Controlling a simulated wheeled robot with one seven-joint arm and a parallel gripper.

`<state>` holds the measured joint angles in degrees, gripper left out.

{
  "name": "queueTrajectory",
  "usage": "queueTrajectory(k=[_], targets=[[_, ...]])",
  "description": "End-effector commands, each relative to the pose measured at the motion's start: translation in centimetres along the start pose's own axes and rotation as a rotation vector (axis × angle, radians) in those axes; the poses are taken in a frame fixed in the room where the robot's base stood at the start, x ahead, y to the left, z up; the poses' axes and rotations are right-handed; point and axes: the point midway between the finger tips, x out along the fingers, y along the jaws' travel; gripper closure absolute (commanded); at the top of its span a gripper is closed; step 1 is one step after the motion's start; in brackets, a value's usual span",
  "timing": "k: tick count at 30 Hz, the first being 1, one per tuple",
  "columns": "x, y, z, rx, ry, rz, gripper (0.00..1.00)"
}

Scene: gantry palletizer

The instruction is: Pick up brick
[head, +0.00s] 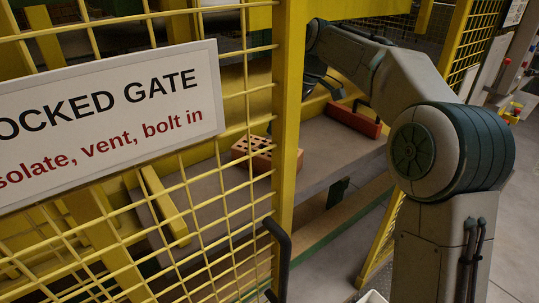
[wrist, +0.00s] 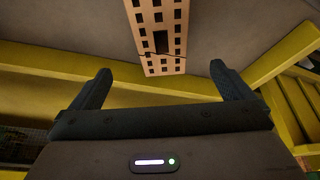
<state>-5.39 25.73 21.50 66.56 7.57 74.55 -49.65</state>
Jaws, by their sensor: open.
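A tan brick with rows of dark holes (head: 252,153) lies on a grey ledge behind the yellow mesh gate in the head view. In the wrist view the brick (wrist: 157,30) shows at the top centre, its lower end between the lines of my fingers and a dark crack across it near that end. My gripper (wrist: 161,78) is open, with nothing between its two dark fingers. In the head view my gripper (head: 320,85) is partly hidden by the yellow post. The brick lies ahead of the fingertips, and I see no contact.
A yellow mesh gate with a white sign (head: 105,120) stands in front at the left. A yellow post (head: 289,120) rises beside my arm. A red block (head: 353,120) lies on the grey ledge (head: 325,150). Yellow beams (wrist: 285,52) flank the ledge in the wrist view.

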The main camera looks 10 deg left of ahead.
Motion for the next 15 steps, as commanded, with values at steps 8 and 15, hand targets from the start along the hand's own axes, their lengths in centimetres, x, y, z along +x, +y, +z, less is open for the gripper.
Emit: queueTrajectory(k=[8,15], targets=[[4.1,-0.2,-0.6,-0.019,0.004,-0.011,0.0],[8.0,-0.1,-0.6,-0.017,0.006,-0.007,0.0]])
